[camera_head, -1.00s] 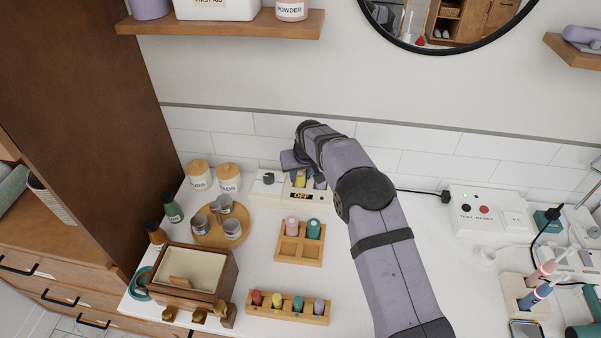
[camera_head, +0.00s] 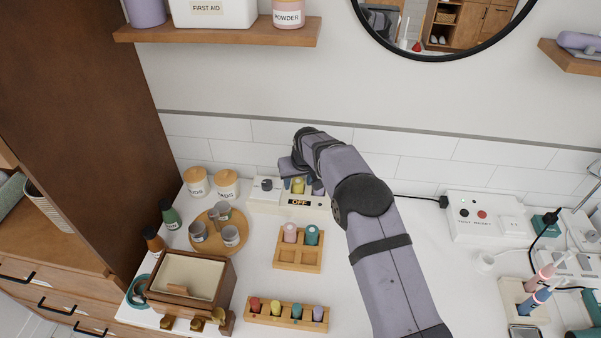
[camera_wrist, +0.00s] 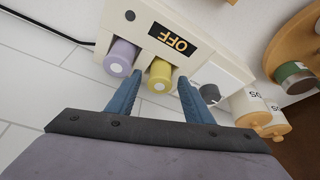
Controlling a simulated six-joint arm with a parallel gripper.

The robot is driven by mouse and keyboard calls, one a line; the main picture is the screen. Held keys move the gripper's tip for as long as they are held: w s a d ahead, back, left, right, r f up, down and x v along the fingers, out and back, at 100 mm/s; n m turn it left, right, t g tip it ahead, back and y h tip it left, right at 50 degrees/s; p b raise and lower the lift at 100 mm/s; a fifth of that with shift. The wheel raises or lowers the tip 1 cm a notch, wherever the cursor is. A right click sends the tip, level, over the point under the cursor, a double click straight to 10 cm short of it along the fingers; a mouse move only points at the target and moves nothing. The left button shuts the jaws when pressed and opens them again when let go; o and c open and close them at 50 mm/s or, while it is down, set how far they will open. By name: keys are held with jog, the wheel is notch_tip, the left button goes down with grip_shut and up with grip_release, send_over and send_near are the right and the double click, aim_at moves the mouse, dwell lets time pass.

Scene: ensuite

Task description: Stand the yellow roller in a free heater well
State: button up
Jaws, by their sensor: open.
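The yellow roller (camera_head: 298,186) stands in a well of the white heater (camera_head: 264,206), whose display reads OFF. In the wrist view the yellow roller (camera_wrist: 159,74) stands beside a purple roller (camera_wrist: 120,57), also in a heater well. My gripper (camera_wrist: 161,82) is open, its blue fingers on either side of the yellow roller, with a gap visible at each side. The gripper (camera_head: 298,184) is over the back of the heater in the head view, partly hiding the purple roller. How deep the yellow roller sits cannot be told.
A heater knob (camera_wrist: 211,94) is close to one finger. A wooden box (camera_head: 299,266) in front holds a pink and a teal roller, with two empty compartments. A wooden rack (camera_head: 261,318) with several coloured rollers stands nearer. Jars (camera_head: 227,184) stand left; tiled wall is behind.

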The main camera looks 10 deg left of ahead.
jog(key=b+v, duration=0.3)
jog(key=v, duration=0.9)
jog(key=shift+s, duration=0.1)
jog(key=s+d+f+m+g+h, duration=0.1)
jog(key=s+d+f+m+g, duration=0.1)
jog(key=s+d, duration=1.25)
jog(key=s+d+f, duration=0.1)
jog(key=s+d, duration=0.2)
jog(key=s, duration=0.3)
jog(key=s+d+f+m+g, duration=0.1)
jog(key=s+d+f, duration=0.1)
jog(key=s, duration=0.5)
jog(key=s+d+f+m+g, duration=0.1)
jog(key=s+d+f, duration=0.1)
jog(key=s+d, duration=0.2)
jog(key=s, duration=0.3)
jog(key=shift+s+f+h, duration=0.2)
jog(key=shift+f+h, duration=0.05)
jog(key=shift+h, duration=0.15)
jog(key=shift+d+b, duration=0.1)
jog(key=shift+b, duration=0.2)
